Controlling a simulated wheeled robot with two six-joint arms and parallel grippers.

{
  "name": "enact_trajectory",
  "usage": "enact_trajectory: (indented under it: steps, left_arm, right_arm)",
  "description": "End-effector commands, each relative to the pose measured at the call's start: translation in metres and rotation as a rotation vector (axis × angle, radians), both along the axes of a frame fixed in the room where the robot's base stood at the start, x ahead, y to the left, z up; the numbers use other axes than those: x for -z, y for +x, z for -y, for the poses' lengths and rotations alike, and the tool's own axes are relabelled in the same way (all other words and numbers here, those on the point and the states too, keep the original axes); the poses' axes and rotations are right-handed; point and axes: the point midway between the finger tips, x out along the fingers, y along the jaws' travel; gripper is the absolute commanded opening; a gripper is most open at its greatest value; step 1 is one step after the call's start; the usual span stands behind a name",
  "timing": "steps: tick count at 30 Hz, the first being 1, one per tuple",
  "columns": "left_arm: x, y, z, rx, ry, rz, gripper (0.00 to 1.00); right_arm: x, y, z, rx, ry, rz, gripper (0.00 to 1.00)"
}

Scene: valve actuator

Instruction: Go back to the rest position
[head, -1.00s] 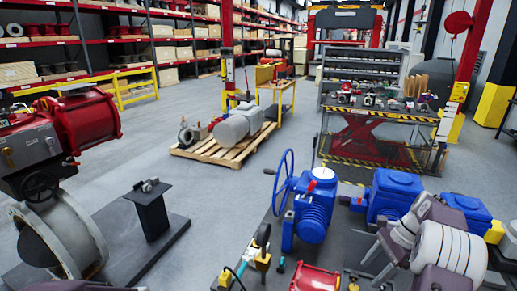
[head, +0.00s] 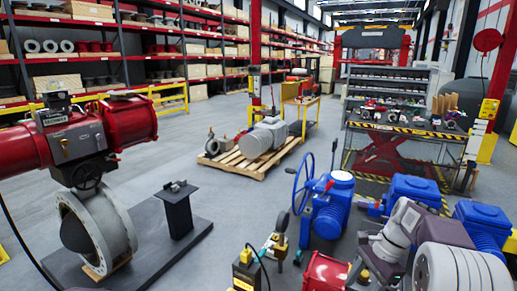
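My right arm (head: 455,268) comes in at the bottom right, folded. Dark parts at the left end of its wrist look like my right gripper (head: 366,247), partly hidden against the blue equipment, and its opening cannot be made out. My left gripper is not in view.
Blue gear units with a handwheel (head: 330,205) stand at the lower right, close to my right arm. A small black post (head: 177,213) stands beside the valve. A pallet (head: 240,164) lies mid-floor. A workbench (head: 410,128) is behind. Grey floor is open between.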

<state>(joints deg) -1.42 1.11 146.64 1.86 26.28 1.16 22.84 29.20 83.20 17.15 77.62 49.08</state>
Motion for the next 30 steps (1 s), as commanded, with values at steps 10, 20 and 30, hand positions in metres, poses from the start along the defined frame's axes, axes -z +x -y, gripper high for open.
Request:
enact_trajectory:
  steps: [10,20,30]
  left_arm:
    - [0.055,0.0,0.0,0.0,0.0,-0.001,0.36]
    - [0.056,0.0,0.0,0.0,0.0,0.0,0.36]
    - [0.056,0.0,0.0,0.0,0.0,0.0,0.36]
  right_arm:
    - [0.084,-0.098,-0.102,-0.616,-0.152,0.119,0.55]
    - [0.146,-0.15,-0.09,-1.265,-0.307,0.336,0.55]
    - [0.146,-0.148,-0.09,-1.299,-0.308,0.349,0.55]
